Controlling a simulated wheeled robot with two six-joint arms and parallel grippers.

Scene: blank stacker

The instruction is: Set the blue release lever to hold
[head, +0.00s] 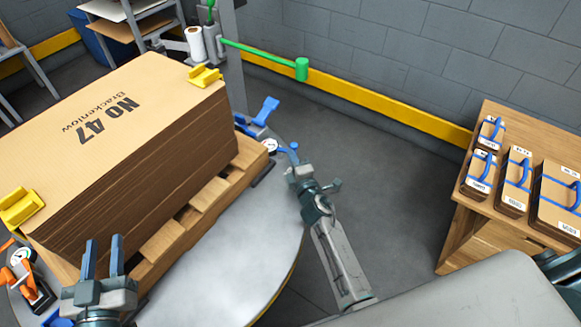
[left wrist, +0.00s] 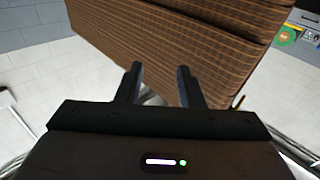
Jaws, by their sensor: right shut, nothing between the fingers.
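A blue lever (head: 266,110) stands raised and tilted at the far right corner of the pallet, beside a round white dial (head: 270,146). Whether it is at a hold mark cannot be read. My right gripper (head: 288,149) is shut and empty, with its blue fingertips just right of the dial and nearer than the lever; a small gap shows between fingertips and lever. My left gripper (head: 102,257) is open and empty in front of the stack's near side. In the left wrist view its fingers (left wrist: 157,84) point at the stack's layered edges.
A tall cardboard stack (head: 130,105) with yellow corner clamps (head: 205,76) sits on a wooden pallet (head: 190,215) on a round grey table (head: 225,265). An orange clamp with a dial (head: 30,275) is at the left. A green arm (head: 262,53) reaches out behind. A wooden cabinet (head: 468,225) carries blue-handled boxes.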

